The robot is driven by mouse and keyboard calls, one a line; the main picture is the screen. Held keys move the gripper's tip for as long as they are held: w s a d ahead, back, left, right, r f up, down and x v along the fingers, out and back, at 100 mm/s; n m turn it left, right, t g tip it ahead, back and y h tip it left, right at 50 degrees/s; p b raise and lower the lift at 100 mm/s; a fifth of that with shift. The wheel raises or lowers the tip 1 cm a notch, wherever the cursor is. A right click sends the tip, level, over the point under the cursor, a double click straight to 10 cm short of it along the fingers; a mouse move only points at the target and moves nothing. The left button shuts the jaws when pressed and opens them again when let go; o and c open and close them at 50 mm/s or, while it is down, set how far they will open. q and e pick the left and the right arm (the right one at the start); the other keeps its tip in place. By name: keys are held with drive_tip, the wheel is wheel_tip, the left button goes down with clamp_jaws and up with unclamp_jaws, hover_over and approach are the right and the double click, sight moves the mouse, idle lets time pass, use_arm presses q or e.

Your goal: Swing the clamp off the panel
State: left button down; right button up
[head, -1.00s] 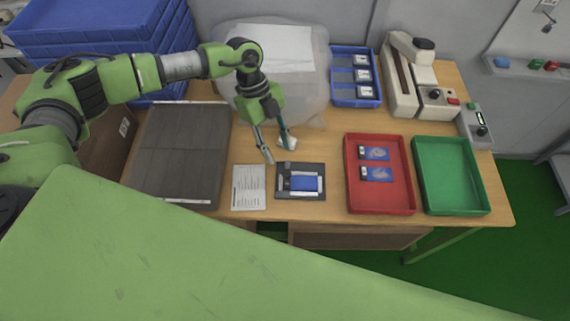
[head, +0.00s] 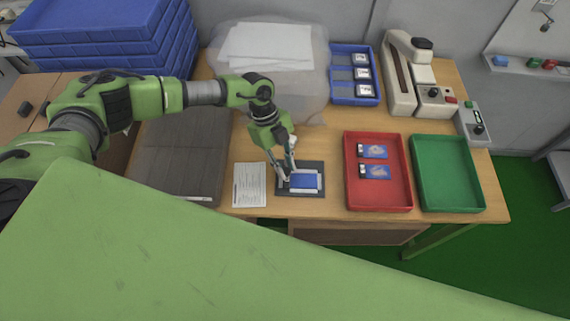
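The panel (head: 304,181) is a small blue board with a pale border. It lies in a dark square fixture (head: 314,193) at the front middle of the table. My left gripper (head: 286,174) points down at the left side of the fixture, its fingertips beside the panel's left edge. The clamp is hidden or too small to make out behind the fingers there. I cannot tell whether the fingers touch it or have closed on it. My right gripper is not in view.
A printed sheet (head: 249,186) lies left of the fixture. A red tray (head: 378,204) with two blue boards and an empty green tray (head: 447,178) stand to the right. A blue bin (head: 340,97) and a beige device (head: 400,78) stand behind. A dark mat (head: 180,165) lies left.

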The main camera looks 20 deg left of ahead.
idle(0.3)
use_arm(q)
drive_tip(key=m+b, duration=0.1)
drive_tip(key=a+m+g+b, duration=0.1)
drive_tip(key=m+b, duration=0.1)
drive_tip(key=a+m+y+b, duration=0.1)
drive_tip(key=m, duration=0.1)
drive_tip(key=shift+w+f, duration=0.15)
drive_tip(key=a+m+y+b, duration=0.1)
drive_tip(key=m+b, duration=0.2)
drive_tip(key=w+a+m+y+b, duration=0.1)
drive_tip(key=m+b, duration=0.2)
drive_tip(key=w+a+m+g+y+b, duration=0.1)
drive_tip(key=m+b, duration=0.2)
drive_tip(key=shift+w+y, duration=0.15)
drive_tip(key=shift+y, duration=0.15)
drive_tip(key=shift+w+a+r+m+y+b, duration=0.1)
drive_tip(key=shift+w+m+y+b, duration=0.25)
drive_tip(key=shift+m+b, duration=0.6)
drive_tip(key=shift+w+a+r+m+y+b, duration=0.1)
drive_tip(key=shift+w+m+y+b, duration=0.25)
drive_tip(key=shift+m+b, duration=0.55)
drive_tip(key=shift+m, duration=0.25)
drive_tip(key=c, duration=1.9)
unclamp_jaws()
drive_tip(key=v, duration=1.2)
drive_tip(key=shift+s, duration=0.15)
